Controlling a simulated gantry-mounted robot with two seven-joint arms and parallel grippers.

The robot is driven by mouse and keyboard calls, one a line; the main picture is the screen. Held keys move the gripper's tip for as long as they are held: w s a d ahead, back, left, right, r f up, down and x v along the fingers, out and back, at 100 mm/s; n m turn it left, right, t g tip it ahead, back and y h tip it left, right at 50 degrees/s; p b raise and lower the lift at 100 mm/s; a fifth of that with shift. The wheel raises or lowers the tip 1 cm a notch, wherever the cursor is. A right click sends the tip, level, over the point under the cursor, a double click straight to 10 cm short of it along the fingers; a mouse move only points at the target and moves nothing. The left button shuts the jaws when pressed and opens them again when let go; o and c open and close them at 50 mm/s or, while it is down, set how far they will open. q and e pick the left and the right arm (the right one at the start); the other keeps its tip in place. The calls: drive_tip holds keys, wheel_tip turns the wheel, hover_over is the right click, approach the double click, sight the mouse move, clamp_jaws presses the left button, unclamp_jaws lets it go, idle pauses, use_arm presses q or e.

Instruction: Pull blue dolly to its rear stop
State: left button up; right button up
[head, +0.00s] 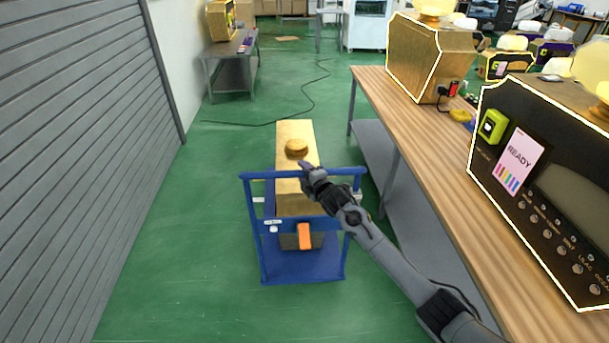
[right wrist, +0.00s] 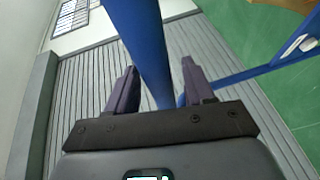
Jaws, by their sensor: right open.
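The blue dolly (head: 303,265) stands on the green floor in the middle of the head view. A tall gold box with a round gold cap (head: 296,148) stands on or just behind it, and an orange tag (head: 304,236) shows low on its near side. My right gripper (head: 308,172) is at the dolly's top handle bar (head: 345,172). In the right wrist view the open fingers (right wrist: 158,85) stand on either side of a blue bar (right wrist: 142,45); whether they touch it I cannot tell. My left gripper is not in view.
A wooden workbench (head: 420,130) with gold and black vending machines (head: 560,190) runs along the right. A grey shutter wall (head: 75,150) is on the left. A small table (head: 230,72) stands at the back left. A black cable (head: 290,115) lies on the floor. The floor left of the dolly is clear.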

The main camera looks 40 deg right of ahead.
idle(0.3)
clamp_jaws()
idle(0.3)
